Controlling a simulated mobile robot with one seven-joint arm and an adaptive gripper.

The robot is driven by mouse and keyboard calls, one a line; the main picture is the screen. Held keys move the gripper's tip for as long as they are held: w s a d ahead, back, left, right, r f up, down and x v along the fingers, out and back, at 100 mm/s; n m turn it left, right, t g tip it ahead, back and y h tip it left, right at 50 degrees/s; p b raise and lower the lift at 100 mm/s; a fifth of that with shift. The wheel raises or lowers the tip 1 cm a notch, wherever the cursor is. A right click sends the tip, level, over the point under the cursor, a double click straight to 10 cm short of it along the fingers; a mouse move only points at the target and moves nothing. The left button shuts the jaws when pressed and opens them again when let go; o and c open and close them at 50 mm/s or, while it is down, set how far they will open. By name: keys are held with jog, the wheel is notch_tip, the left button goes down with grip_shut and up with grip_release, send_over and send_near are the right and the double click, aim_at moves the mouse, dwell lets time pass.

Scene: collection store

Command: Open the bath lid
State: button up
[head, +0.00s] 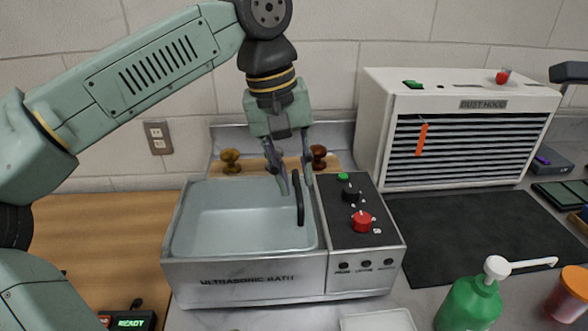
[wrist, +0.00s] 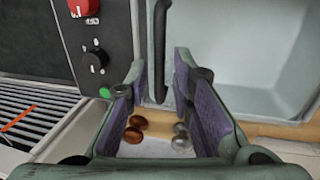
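The ultrasonic bath (head: 245,277) is a grey metal box standing on the bench. Its top shows a pale blue-grey surface (head: 240,215); I cannot tell clearly where the lid ends and the basin begins. A black bar handle (head: 301,210) runs front to back at the right side of this top, and it also shows in the wrist view (wrist: 159,40). My gripper (head: 297,184) points down at the rear end of the handle. In the wrist view my gripper (wrist: 160,78) is open, its fingers on either side of the handle's line, with gaps visible.
The bath's control panel (head: 342,235) with red and black knobs is right of the handle. A white dust hood (head: 380,120) stands behind right. Brown and brass knobbed objects (head: 319,155) are behind the bath. A green pump bottle (head: 468,305) stands at the front right.

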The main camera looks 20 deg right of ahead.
grip_shut()
jog(key=shift+r, duration=0.1)
dwell(0.6)
